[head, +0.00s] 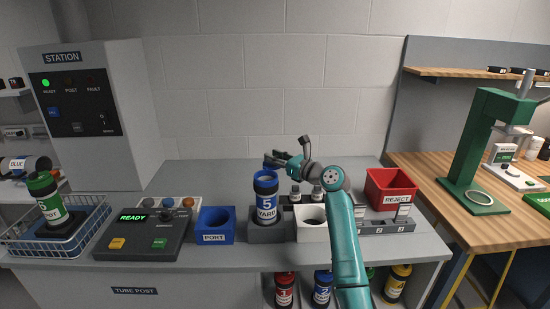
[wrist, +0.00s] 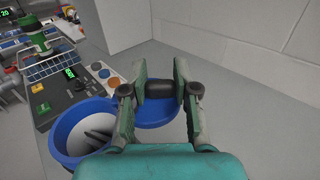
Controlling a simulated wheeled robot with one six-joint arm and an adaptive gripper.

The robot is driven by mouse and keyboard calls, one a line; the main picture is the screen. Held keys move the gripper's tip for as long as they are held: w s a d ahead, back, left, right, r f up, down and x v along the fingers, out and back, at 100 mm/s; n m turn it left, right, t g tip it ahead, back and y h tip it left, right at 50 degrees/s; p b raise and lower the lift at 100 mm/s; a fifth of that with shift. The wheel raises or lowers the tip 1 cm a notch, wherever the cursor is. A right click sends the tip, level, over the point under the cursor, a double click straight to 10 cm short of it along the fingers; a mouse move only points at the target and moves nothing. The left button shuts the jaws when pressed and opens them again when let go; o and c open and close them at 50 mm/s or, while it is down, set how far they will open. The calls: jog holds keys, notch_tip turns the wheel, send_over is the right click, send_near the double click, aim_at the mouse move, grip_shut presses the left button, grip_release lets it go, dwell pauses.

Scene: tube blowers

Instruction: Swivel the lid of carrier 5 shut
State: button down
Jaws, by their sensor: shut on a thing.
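My gripper (wrist: 159,82) is shut on the dark tab (wrist: 170,88) of the lid. In the head view my gripper (head: 284,159) is just above and behind the carrier; it partly hides the lid.
A blue PORT bin (head: 214,227) and a control box (head: 145,236) reading READY stand left of the carrier. A white holder (head: 311,235) is close on its right. A red REJECT bin (head: 390,186) is farther right. The bench behind the carrier has free room.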

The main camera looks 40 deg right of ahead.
jog(key=shift+h, duration=0.3)
jog(key=shift+s+a+f+m+h, duration=0.1)
jog(key=shift+s+m+h, duration=0.05)
jog(key=shift+m+h, duration=0.35)
jog(key=shift+s+m+h, duration=0.3)
jog(key=shift+m+h, duration=0.3)
jog(key=shift+h, duration=0.35)
jog(key=shift+s+m+h, duration=0.25)
jog(key=shift+m+h, duration=0.35)
jog(key=shift+h, duration=0.3)
jog(key=shift+s+m+h, duration=0.3)
jog(key=shift+m+h, duration=0.3)
jog(key=shift+h, duration=0.35)
jog(key=c, duration=0.8)
grip_release()
jog(key=shift+c, duration=0.2)
jog(key=s+a, duration=0.2)
jog(key=s, duration=0.9)
jog(key=shift+s, duration=0.35)
